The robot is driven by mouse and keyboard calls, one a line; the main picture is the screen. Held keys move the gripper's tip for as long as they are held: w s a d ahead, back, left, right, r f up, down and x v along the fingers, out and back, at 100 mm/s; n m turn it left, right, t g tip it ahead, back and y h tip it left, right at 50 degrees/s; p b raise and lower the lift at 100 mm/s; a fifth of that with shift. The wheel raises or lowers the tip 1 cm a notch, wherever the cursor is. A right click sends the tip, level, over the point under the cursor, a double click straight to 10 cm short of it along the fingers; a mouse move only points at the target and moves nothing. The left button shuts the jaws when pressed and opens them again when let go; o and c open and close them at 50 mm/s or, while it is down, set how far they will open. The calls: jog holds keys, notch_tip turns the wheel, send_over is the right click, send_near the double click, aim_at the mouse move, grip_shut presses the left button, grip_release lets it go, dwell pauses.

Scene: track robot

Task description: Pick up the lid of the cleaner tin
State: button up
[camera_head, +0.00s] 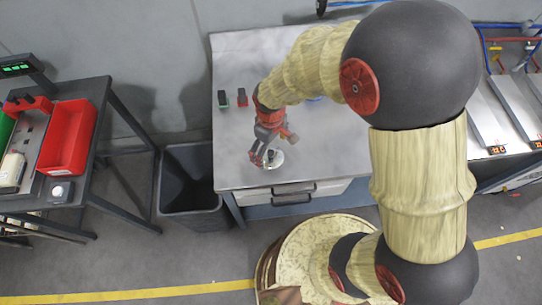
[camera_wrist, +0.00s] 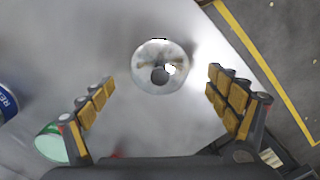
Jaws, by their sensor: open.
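The round, silvery lid (camera_wrist: 147,80) lies ahead of my fingertips in the wrist view, with a dark round spot at its middle. In the head view the lid (camera_head: 277,161) shows as a small pale disc near the front edge of the metal bench. My gripper (camera_wrist: 160,78) is open and empty, one finger to each side of the lid in the picture; no contact shows. In the head view my gripper (camera_head: 264,160) is just over the lid and partly hides it. A blue and white round container (camera_wrist: 6,103) is cut off at the left edge of the wrist view.
The bench top (camera_head: 320,170) is mostly clear around the lid. A green round thing (camera_wrist: 50,147) lies by my left finger. A dark bin (camera_head: 190,180) and a side table with a red crate (camera_head: 68,138) are at left.

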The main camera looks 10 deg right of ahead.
notch_tip(320, 180, down, 3)
jog(key=shift+r, duration=0.2)
jog(key=c, duration=1.2)
jog(key=shift+s, duration=0.1)
jog(key=c, duration=1.1)
grip_shut()
